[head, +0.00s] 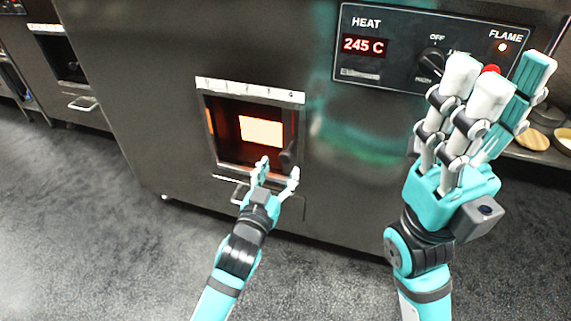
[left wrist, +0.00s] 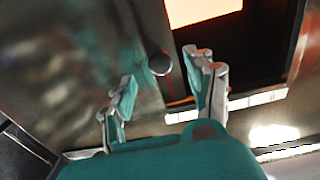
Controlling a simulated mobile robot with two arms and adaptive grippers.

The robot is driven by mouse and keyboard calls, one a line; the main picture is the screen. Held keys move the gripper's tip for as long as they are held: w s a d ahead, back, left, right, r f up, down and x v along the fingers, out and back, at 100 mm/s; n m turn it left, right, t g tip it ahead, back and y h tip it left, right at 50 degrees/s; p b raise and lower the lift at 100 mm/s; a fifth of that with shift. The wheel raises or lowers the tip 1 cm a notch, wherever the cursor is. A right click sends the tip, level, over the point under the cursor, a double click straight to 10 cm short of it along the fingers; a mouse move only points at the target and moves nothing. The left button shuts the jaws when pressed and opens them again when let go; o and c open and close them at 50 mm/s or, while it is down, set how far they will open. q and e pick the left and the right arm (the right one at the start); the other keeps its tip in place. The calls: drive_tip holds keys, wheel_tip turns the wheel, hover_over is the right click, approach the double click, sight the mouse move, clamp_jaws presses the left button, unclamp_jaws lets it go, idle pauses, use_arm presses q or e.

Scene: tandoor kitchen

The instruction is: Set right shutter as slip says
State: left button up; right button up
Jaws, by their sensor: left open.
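The right shutter's opening (head: 211,143) is in the front of the big steel oven. A bright glow shows inside. A numbered strip (head: 250,91) reading 1 to 4 runs above it. A dark round knob (head: 288,154) stands out at the opening's right side, under the high end of the strip. My left gripper (head: 277,173) is open just below and around it. In the left wrist view the knob (left wrist: 160,63) lies beyond and between the parted fingertips, with no clear contact. I see no slip.
The control panel (head: 390,80) reads 245 C and has a dial (head: 431,63) and a lit flame lamp. A metal handle (head: 239,194) sits below the opening. Another oven with its own opening (head: 67,62) stands at the left. Bowls (head: 530,139) stand at the right. The floor is clear.

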sight(284, 160)
use_arm(q)
drive_tip(key=shift+b+x, duration=0.9)
drive_tip(key=shift+x, duration=1.9)
clamp_jaws()
